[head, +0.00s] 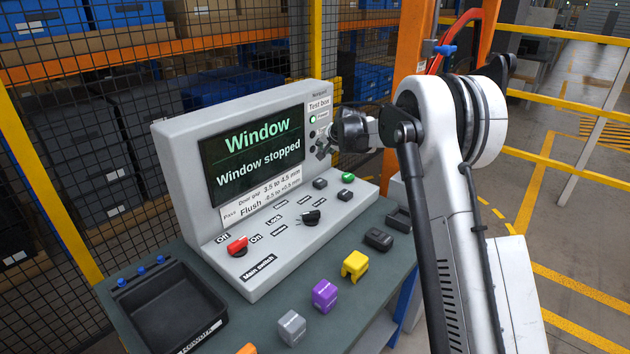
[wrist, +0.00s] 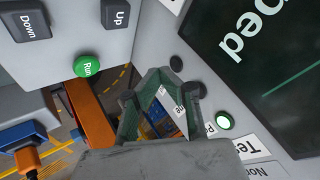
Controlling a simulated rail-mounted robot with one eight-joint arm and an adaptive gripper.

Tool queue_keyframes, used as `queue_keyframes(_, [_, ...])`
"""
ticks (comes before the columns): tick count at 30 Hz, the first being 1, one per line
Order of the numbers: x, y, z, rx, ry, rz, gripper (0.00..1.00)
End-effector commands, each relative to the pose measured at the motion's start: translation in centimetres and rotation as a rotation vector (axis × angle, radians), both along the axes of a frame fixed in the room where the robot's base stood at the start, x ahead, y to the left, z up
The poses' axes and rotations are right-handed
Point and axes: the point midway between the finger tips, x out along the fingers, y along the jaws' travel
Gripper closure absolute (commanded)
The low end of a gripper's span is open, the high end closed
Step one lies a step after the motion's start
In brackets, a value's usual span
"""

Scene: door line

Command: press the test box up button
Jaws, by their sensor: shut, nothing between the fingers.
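The test box (head: 170,165) is a grey console with a screen reading "Window stopped". The up button is a dark square key marked "Up" (wrist: 115,13) at the top of the wrist view; in the head view it is the dark key (head: 320,183) on the sloped panel. The dark "Down" button (wrist: 30,20) is left of it in the wrist view, and the green "Run" button (wrist: 87,66) is below. My gripper (head: 322,147) is shut and empty, beside the screen's right edge and above the up button, apart from it. Its fingers also show in the wrist view (wrist: 156,75).
A red main switch (head: 237,245) and a black selector (head: 311,217) stand on the panel. In front lie yellow (head: 355,264), purple (head: 325,295) and grey (head: 292,327) blocks. A black tray (head: 170,305) is at left. An orange post (head: 405,60) stands behind.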

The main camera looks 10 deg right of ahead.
Motion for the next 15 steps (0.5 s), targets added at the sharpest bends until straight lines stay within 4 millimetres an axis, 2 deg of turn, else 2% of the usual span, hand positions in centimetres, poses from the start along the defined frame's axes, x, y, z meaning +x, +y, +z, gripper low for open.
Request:
queue_keyframes(6, [1.5, -0.2, -1.6, 0.018, -0.003, -0.012, 1.0])
queue_keyframes(15, [1.7, -0.2, -1.8, 0.02, -0.003, -0.014, 1.0])
